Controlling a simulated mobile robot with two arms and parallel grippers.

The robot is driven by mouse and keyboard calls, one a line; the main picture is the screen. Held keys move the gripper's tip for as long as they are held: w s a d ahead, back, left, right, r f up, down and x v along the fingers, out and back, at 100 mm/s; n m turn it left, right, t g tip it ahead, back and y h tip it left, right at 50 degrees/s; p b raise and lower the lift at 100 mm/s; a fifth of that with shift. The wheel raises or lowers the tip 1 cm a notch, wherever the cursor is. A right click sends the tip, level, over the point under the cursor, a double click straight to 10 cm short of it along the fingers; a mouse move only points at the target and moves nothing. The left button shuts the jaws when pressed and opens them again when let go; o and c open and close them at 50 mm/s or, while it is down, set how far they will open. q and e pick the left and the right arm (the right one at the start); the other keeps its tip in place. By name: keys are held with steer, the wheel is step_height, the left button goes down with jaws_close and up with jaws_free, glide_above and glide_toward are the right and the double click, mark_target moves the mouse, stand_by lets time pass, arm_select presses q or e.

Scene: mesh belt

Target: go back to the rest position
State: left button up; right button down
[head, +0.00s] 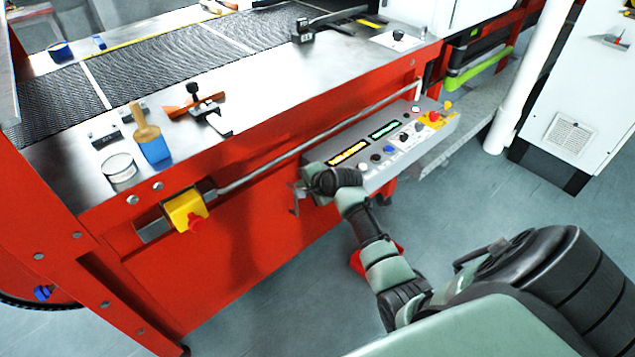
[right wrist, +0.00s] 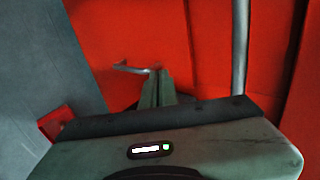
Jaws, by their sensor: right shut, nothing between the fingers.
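My right gripper (head: 303,190) is in front of the red side of the belt machine (head: 245,245), at the left end of the control box (head: 385,150). In the right wrist view its fingers (right wrist: 157,88) are together with nothing between them. A bent metal rod (right wrist: 130,68) shows just beyond the fingertips against the red panel; I cannot tell whether they touch. My left gripper is in neither view.
The control box carries lit displays, buttons and a red knob (head: 434,116). A yellow box with a red button (head: 188,212) is to the left. A brush (head: 152,140) and a tin (head: 120,170) lie on the machine's ledge. Grey floor (head: 285,310) is open below.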

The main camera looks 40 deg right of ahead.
steer(key=v, duration=0.7)
steer(key=s+a+f+n+g, duration=0.25)
steer(key=s+f, duration=0.25)
steer(key=f, duration=0.4)
steer(key=s+a+f+n+g, duration=0.1)
steer(key=s+a+f+n, duration=0.15)
steer(key=s+f, duration=0.55)
steer(key=s+a+f+n+g, duration=0.1)
steer(key=s+a+f+n, duration=0.2)
steer(key=f, duration=0.8)
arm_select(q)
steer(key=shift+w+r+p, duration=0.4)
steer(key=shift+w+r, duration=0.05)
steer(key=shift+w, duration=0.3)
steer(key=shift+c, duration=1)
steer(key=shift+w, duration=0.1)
arm_select(e)
steer(key=s+a+f+n+g, duration=0.1)
steer(key=s+f+n, duration=0.3)
steer(key=s, duration=0.7)
steer(key=s+a+f+n+g, duration=0.1)
steer(key=s+a+f+n, duration=0.2)
steer(key=s+f, duration=0.3)
steer(key=s+a+f+n+g, duration=0.2)
steer(key=s+f+n, duration=0.3)
steer(key=s, duration=1)
steer(key=shift+s, duration=0.35)
